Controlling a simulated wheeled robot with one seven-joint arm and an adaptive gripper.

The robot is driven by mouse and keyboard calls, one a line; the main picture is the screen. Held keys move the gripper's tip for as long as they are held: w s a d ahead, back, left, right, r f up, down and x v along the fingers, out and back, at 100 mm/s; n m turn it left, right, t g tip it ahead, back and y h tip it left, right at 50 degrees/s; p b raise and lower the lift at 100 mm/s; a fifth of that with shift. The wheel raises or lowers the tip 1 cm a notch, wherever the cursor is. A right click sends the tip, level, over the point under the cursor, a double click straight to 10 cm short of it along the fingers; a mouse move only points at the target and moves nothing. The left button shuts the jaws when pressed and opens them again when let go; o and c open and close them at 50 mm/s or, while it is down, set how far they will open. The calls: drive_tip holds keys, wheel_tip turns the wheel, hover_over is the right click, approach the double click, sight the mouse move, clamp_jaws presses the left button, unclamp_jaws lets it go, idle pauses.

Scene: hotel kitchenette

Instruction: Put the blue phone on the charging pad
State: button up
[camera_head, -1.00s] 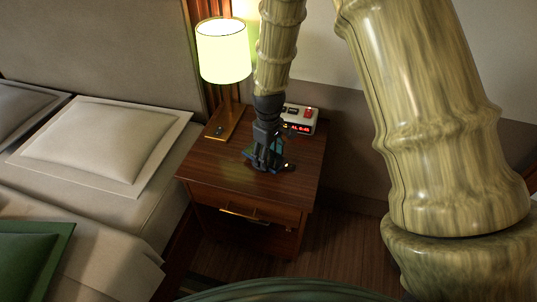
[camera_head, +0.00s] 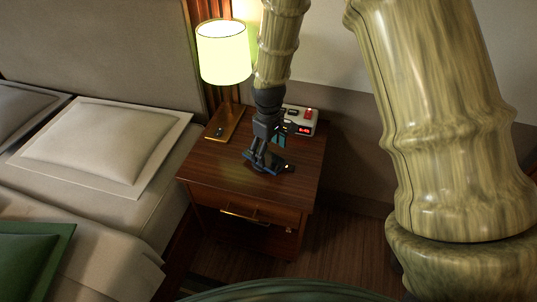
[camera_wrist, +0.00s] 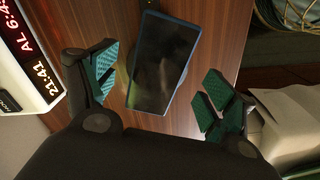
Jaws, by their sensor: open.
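The blue phone (camera_wrist: 165,62) lies flat, dark screen up, between my gripper's fingers in the wrist view. Its blue edge shows along the sides. A dim round edge, seemingly of the charging pad (camera_wrist: 187,68), peeks out beside and under the phone; most of it is hidden. In the head view the phone (camera_head: 274,163) is a small dark shape on the nightstand, partly covered by my gripper (camera_head: 268,151). My gripper (camera_wrist: 158,82) is open, with teal-padded fingers on either side of the phone and visible gaps to it.
The wooden nightstand (camera_head: 222,173) carries a lit lamp (camera_head: 224,52) at the back left and a white alarm clock (camera_head: 304,115) at the back right. The clock (camera_wrist: 22,58) is close to the left finger in the wrist view. The nightstand's front is clear. A bed stands left.

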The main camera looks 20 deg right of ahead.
sight(269, 159)
wheel_tip(269, 159, up, 9)
drive_tip(key=shift+r+p, duration=0.15)
drive_tip(key=shift+p, duration=0.3)
